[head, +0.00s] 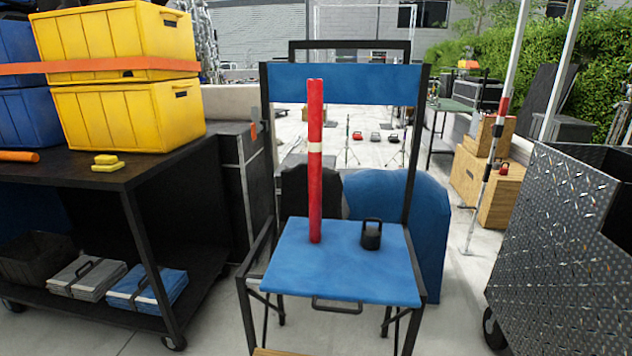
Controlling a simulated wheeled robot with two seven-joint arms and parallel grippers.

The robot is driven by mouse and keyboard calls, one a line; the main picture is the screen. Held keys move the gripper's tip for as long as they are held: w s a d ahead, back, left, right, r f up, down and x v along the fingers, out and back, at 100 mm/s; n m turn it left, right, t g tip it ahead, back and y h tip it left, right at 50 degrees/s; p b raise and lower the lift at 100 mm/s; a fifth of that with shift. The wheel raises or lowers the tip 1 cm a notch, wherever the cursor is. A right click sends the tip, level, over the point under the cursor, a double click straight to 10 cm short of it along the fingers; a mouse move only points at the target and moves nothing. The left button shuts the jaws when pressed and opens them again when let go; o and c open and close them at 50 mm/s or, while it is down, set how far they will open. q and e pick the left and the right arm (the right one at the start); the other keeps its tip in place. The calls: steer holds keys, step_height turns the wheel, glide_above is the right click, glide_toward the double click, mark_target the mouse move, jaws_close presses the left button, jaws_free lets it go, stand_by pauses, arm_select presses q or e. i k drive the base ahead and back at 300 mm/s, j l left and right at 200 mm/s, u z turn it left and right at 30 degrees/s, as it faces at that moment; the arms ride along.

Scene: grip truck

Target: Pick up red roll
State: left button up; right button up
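A tall, thin red roll (315,190) with a pale band around its middle stands upright on the blue seat (330,285) of a black-framed chair. Its top reaches in front of the chair's blue back strip (345,84). A small black object with a loop handle (371,234) stands on the seat to the right of the roll, apart from it. Neither of my grippers shows in the head view.
A diamond-plate metal box (560,260) stands at the right. Floor (465,320) shows between chair and box.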

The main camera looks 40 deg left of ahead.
mark_target(315, 86)
steer(key=i+u, duration=0.45)
steer(key=i+l+u, duration=0.2)
steer(key=u, duration=0.2)
steer(key=i+l+u, duration=0.3)
steer(key=u, duration=0.15)
steer(key=i+l+u, duration=0.3)
steer(key=l+u, duration=0.15)
